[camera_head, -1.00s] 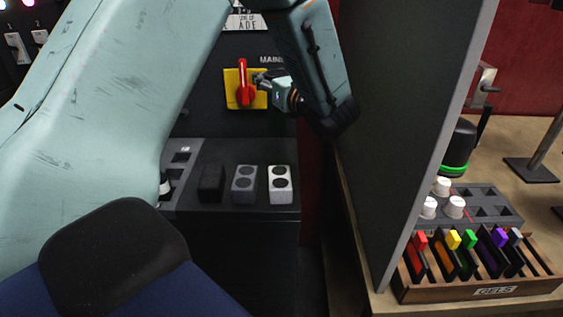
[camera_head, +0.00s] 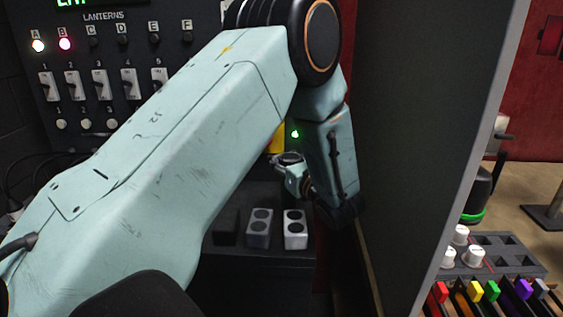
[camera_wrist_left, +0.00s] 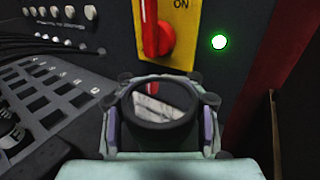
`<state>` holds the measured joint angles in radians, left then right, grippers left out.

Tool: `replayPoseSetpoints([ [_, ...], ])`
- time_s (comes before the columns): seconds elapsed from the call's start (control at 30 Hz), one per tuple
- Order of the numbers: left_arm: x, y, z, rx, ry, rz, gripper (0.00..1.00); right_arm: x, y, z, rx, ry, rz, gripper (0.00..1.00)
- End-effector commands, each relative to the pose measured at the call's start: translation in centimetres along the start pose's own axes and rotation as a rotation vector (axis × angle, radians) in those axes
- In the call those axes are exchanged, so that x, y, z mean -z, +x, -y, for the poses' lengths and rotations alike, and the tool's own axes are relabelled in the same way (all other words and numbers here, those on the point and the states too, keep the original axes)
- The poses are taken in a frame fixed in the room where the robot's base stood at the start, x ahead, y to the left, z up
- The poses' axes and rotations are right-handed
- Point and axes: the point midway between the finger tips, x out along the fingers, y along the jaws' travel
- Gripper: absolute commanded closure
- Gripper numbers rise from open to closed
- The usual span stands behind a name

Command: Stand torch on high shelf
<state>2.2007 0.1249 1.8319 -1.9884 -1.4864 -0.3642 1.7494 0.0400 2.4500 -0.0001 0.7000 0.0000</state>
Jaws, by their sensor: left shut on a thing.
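My left gripper (camera_head: 288,172) is shut on a short round thing with a black rim, which I take to be the torch (camera_head: 288,159). In the left wrist view the torch (camera_wrist_left: 160,102) shows its glassy, reflecting round face between the two fingers; the rest of it is hidden. The gripper holds it in the air before the dark panel, just below the yellow plate (camera_wrist_left: 187,18) with the red rotary handle (camera_wrist_left: 158,38). I cannot make out a high shelf. My right gripper is not in view.
A lit green lamp (camera_head: 295,134) is beside the yellow plate. Speckled blocks (camera_head: 260,228) stand on the dark ledge below. A tall grey partition (camera_head: 425,130) rises close on the right. Beyond it are a black cylinder with a green band (camera_head: 478,195) and a rack of coloured gels (camera_head: 490,292).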

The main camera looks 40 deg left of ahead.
Motion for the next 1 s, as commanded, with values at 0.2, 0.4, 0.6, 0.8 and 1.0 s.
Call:
replayPoseSetpoints([
  [0.2, 0.7, 0.0, 0.1, 0.001, -0.003, 0.003, 1.0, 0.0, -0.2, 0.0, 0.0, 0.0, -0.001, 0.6],
  [0.4, 0.8, 0.0, 0.0, 0.001, -0.002, 0.003, 1.0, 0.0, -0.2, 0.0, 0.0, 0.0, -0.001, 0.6],
  [0.6, 1.4, 0.0, 0.0, 0.001, -0.002, 0.003, 1.0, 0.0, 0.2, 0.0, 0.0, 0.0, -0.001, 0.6],
  [0.8, 1.4, 0.0, 0.0, 0.001, -0.001, 0.001, 0.56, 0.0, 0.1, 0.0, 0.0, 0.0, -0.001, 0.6],
  [1.0, 1.3, 0.0, 0.0, 0.001, -0.001, 0.001, 0.39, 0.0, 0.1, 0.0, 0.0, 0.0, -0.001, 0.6],
])
